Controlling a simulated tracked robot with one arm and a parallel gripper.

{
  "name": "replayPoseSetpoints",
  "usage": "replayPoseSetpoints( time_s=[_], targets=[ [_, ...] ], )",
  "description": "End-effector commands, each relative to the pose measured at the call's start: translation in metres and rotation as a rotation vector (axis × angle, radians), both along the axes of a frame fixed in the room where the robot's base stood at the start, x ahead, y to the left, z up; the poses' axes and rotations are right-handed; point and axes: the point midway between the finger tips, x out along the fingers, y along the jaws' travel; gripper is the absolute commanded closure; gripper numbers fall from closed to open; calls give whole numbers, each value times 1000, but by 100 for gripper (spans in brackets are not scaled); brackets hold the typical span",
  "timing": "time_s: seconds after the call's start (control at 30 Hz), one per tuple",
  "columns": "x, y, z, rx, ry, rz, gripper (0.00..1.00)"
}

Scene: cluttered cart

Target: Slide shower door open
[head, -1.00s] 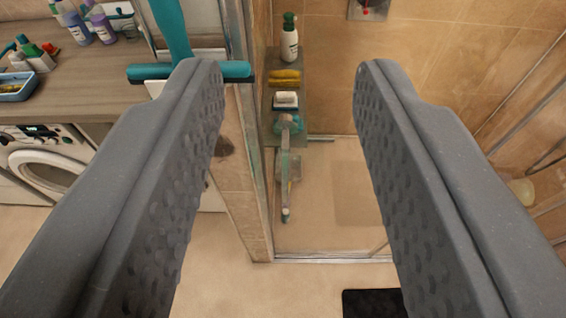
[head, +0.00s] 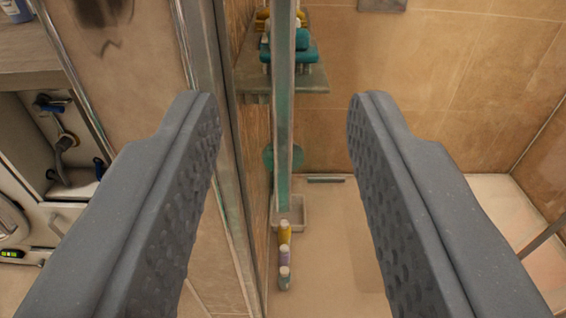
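The shower opening stands ahead of me. A narrow upright grey-teal strip (head: 283,120) runs down the middle of the view, between my fingers in the picture. It looks like the edge of the glass shower door, seen nearly edge-on. A metal upright frame (head: 205,60) stands to its left, beside the tiled wall. My gripper (head: 283,105) is open and empty, with one ridged grey finger on each side of the strip. No contact shows, and I cannot tell how far the strip is from the fingertips. The left finger hides part of the metal frame.
A corner shelf (head: 312,78) with teal and yellow items is behind the strip. A cabinet with an open compartment (head: 60,145) is at left. The shower floor at right looks clear.

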Motion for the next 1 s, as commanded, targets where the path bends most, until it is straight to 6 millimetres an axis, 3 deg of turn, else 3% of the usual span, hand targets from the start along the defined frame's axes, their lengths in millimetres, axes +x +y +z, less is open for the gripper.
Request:
replayPoseSetpoints(
  time_s=[0.03,0.2,1.0],
  targets=[
    [-1,0,-20,0,-3,0,64],
    [-3,1,-37,1,-21,-1,64],
    [41,0,-33,0,-18,-2,64]
  ],
)
